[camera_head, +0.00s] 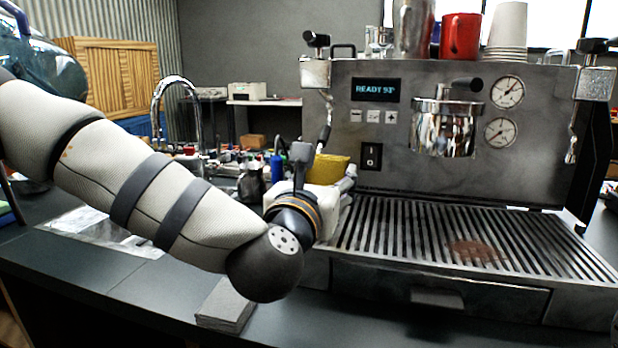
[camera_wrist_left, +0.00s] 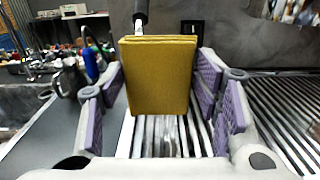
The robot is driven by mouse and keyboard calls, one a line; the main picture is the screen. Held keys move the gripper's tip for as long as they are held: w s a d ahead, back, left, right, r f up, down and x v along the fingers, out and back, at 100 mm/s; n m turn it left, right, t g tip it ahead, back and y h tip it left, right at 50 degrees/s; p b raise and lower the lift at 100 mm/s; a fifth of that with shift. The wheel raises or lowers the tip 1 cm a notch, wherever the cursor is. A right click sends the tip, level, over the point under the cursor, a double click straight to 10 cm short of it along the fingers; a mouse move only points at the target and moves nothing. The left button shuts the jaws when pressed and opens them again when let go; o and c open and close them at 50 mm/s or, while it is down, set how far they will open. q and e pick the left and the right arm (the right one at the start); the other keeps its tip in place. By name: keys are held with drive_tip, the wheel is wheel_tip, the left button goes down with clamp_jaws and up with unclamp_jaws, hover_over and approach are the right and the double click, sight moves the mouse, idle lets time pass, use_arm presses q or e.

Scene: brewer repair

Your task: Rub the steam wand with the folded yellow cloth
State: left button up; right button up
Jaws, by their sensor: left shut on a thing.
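The folded yellow cloth (camera_wrist_left: 160,75) stands upright between the purple finger pads of my left gripper (camera_wrist_left: 160,100), which is shut on it. In the head view, the cloth (camera_head: 332,168) shows above my left gripper (camera_head: 335,188), at the left front of the espresso machine (camera_head: 430,180). The steam wand (camera_head: 326,132) hangs at the machine's left side, just above the cloth. In the left wrist view, the wand (camera_wrist_left: 139,27) has a dark sleeve and its lower part is hidden behind the cloth. I cannot tell whether they touch.
The slatted drip tray (camera_head: 470,240) is to the right of my left gripper. Bottles and a steel jug (camera_head: 251,184) stand behind on the left. Cups and a red mug (camera_head: 460,36) top the machine.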

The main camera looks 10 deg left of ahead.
use_arm(q)
drive_tip(key=shift+w, duration=0.1)
drive_tip(key=shift+w+a, duration=0.15)
drive_tip(key=shift+a, duration=1.85)
use_arm(e)
drive_tip(key=shift+w+r, duration=0.15)
use_arm(q)
drive_tip(key=s, duration=0.6)
drive_tip(key=shift+a, duration=0.1)
